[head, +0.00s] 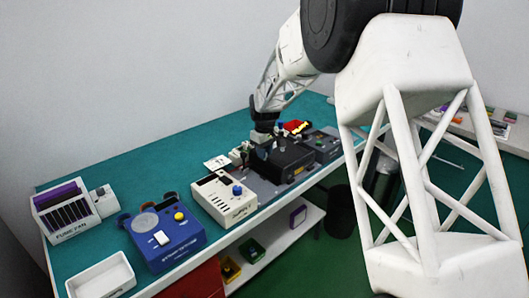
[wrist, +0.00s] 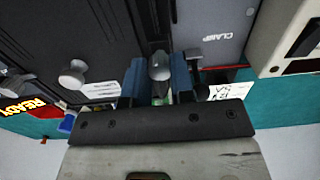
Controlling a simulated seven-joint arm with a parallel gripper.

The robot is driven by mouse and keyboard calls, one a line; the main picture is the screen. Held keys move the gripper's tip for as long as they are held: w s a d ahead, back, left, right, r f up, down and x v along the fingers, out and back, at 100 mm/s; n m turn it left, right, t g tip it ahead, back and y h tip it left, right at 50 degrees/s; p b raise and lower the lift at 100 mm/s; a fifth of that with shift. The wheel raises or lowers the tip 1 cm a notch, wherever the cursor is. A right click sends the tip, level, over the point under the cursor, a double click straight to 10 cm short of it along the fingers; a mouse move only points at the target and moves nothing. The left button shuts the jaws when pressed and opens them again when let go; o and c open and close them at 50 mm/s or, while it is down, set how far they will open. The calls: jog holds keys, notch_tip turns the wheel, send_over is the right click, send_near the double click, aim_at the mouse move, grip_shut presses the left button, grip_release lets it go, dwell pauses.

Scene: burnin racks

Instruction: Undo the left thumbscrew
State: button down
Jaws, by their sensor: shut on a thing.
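The left thumbscrew (wrist: 159,66), a grey knob, sits between the two blue fingers of my gripper (wrist: 158,82) in the wrist view. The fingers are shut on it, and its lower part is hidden. It stands at the edge of a dark unit (wrist: 75,40). A second, pale round thumbscrew (wrist: 72,78) is on the same unit, to the left in the wrist view and apart from my gripper. In the head view my gripper (head: 262,134) is at the back of the dark unit (head: 288,160), and the held thumbscrew is too small to make out.
A grey plate marked CLAMP (wrist: 225,30) and a dark lever (wrist: 193,58) are close beside the fingers. A white box with a blue knob (head: 225,198) and a blue device (head: 168,238) stand left on the teal bench.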

jog(key=c, duration=1)
grip_release()
jog(key=shift+r, duration=0.1)
jog(key=shift+r, duration=3.85)
